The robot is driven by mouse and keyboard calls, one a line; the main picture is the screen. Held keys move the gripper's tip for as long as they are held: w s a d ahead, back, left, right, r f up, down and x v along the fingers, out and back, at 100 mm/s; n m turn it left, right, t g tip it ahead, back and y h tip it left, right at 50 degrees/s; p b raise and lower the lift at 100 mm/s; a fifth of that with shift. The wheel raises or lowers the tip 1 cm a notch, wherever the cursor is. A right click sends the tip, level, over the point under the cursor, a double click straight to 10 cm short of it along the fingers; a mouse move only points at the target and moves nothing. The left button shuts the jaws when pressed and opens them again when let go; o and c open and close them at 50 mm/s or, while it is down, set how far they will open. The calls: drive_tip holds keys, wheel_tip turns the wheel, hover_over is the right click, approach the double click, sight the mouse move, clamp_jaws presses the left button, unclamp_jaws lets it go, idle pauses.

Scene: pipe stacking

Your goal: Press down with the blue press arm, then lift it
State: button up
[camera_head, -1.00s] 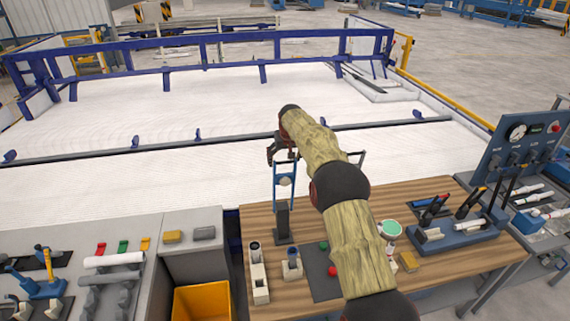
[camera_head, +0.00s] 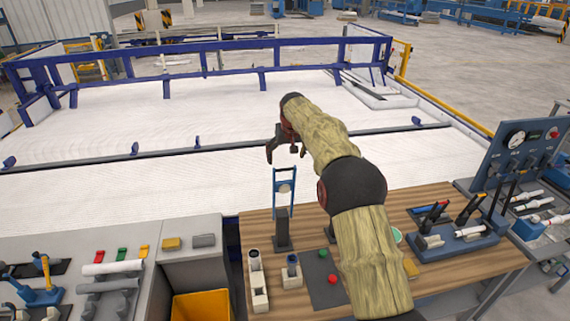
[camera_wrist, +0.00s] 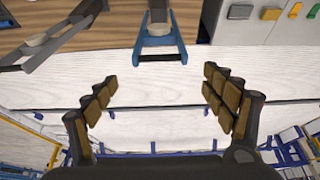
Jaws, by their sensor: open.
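The blue press arm (camera_head: 284,180) stands raised on a dark post (camera_head: 283,228) at the back left of the wooden table. In the wrist view the blue press arm (camera_wrist: 159,47) lies at the upper middle, beyond the fingertips and between their lines. My gripper (camera_head: 283,147) is above the press arm's top end and apart from it. In the wrist view my gripper (camera_wrist: 160,85) has its two padded fingers spread wide, with nothing between them.
The wooden table (camera_head: 300,300) holds pipe-fitting blocks (camera_head: 258,280), a dark pad with a green button (camera_head: 323,254) and a red button (camera_head: 332,279). A blue tool rack (camera_head: 460,243) and gauge panel (camera_head: 517,150) stand right. A yellow bin (camera_head: 200,306) is at front left.

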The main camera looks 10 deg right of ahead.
drive_tip(key=shift+v, duration=1.25)
drive_tip(key=s+f+g, duration=0.1)
drive_tip(key=s+f, duration=0.4)
drive_tip(key=f, duration=0.1)
drive_tip(key=s+f+b, duration=0.2)
drive_tip(key=s+b, duration=0.2)
drive_tip(key=s, duration=0.7)
drive_tip(key=s+f+g+b, duration=0.15)
drive_tip(key=s+b, duration=0.25)
drive_tip(key=s, duration=0.7)
drive_tip(key=s+f+b, duration=0.3)
drive_tip(key=s+b, duration=0.2)
drive_tip(key=s, duration=0.6)
drive_tip(key=s+f+t+b, duration=0.1)
drive_tip(key=s+f+b, duration=0.4)
drive_tip(key=s, duration=0.5)
drive_tip(key=s+f+t+b, duration=0.2)
drive_tip(key=s+f+b, duration=0.4)
drive_tip(key=s+b, duration=0.4)
drive_tip(key=shift+s+f, duration=0.2)
drive_tip(key=shift+f, duration=0.05)
